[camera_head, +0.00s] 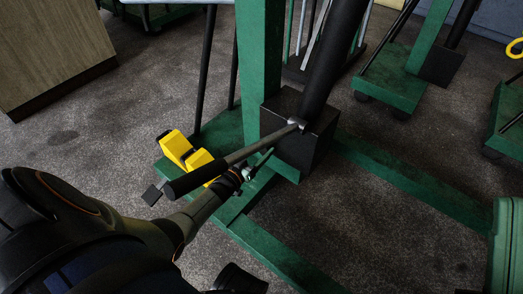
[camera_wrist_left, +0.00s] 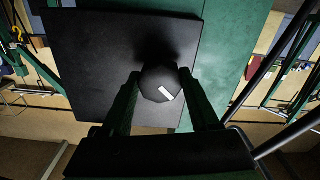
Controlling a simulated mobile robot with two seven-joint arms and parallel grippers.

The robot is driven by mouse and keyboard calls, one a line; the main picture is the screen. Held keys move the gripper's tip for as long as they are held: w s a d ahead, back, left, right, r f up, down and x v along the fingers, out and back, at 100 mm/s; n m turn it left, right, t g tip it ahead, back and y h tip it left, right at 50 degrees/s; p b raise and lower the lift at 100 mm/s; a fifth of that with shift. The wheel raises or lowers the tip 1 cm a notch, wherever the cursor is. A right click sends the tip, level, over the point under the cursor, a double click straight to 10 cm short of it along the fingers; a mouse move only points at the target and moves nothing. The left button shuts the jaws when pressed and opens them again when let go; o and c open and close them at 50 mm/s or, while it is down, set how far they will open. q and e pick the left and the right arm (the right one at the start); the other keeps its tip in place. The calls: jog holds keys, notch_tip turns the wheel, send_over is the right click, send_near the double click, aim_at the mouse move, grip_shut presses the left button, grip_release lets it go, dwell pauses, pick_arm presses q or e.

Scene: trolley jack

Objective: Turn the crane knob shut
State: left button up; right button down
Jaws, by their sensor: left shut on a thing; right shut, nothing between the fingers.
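The crane knob (camera_wrist_left: 157,84) is a dark, faceted knob with a white mark on its end, standing out from the black block (camera_wrist_left: 85,65). In the left wrist view my left gripper (camera_wrist_left: 162,88) has one finger on each side of the knob and is shut on it. In the head view the left gripper (camera_head: 262,161) reaches in from the left to the black block (camera_head: 302,142) at the crane's foot; the knob is hidden there. My right gripper (camera_head: 240,279) is a dark shape at the bottom edge, shut and empty, away from the crane.
A pump lever (camera_head: 235,156) with a black grip crosses just above my left gripper. The green crane post (camera_head: 258,60) and its floor legs (camera_head: 405,185) stand around the block. Yellow pieces (camera_head: 176,146) lie left of it. A wooden cabinet (camera_head: 50,50) is upper left.

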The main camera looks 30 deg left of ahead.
pick_arm(q)
jog(key=m, duration=0.4)
jog(key=shift+m, duration=2.6)
jog(key=o, duration=1.4)
jog(key=shift+a, duration=0.1)
jog(key=shift+s+a+p, duration=0.15)
jog(key=shift+s+p, duration=0.6)
jog(key=shift+s, duration=1.35)
jog(key=shift+s+a+p, duration=0.15)
jog(key=shift+s+p, duration=0.6)
jog(key=shift+s, duration=1.3)
jog(key=shift+s+a+p, duration=0.15)
jog(key=shift+s+p, duration=0.6)
jog(key=shift+s, duration=1.35)
jog(key=shift+s, duration=0.1)
